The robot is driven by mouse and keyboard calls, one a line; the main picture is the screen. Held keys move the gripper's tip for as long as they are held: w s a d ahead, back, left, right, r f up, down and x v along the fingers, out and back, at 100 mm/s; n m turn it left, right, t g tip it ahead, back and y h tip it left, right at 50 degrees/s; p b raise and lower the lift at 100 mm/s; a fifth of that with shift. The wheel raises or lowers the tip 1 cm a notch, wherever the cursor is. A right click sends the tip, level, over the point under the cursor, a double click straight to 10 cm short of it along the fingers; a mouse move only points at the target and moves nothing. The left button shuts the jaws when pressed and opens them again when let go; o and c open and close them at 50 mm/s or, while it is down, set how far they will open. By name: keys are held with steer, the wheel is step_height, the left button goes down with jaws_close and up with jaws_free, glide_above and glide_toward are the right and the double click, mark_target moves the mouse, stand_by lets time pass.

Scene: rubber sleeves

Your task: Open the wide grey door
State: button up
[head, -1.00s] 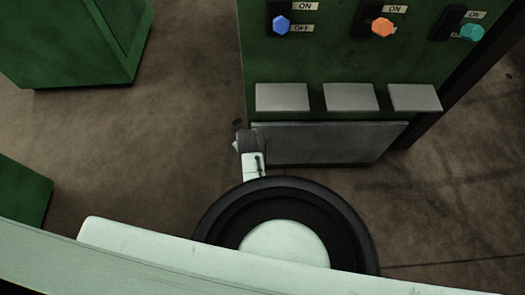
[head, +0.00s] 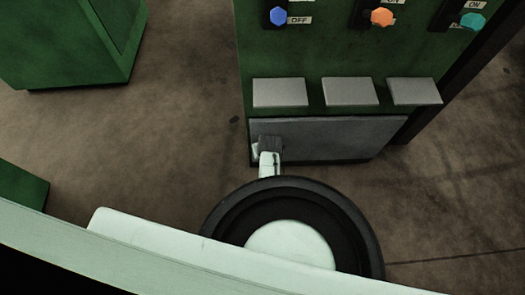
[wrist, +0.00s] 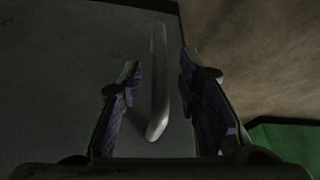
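The wide grey door (head: 345,138) is the low panel at the bottom of the green cabinet in the head view. It looks shut, flush with the cabinet front. My gripper (head: 268,146) is in front of its left end. In the wrist view the door (wrist: 70,75) fills the left and middle, with a pale bar handle (wrist: 157,95) standing along it. My gripper (wrist: 160,72) is open, its two fingers on either side of the handle. A gap shows at each side, and I cannot tell how deep the handle sits between them.
Three grey ledges (head: 350,92) stick out just above the door. Blue (head: 278,16), orange (head: 381,17) and teal (head: 473,21) knobs are higher up. Another green cabinet (head: 75,45) stands at the left. Brown floor (head: 150,150) lies clear between them.

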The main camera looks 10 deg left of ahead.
steer(key=shift+w+f, duration=0.1)
steer(key=shift+f, duration=0.1)
steer(key=shift+c, duration=0.5)
jaws_close()
stand_by(0.3)
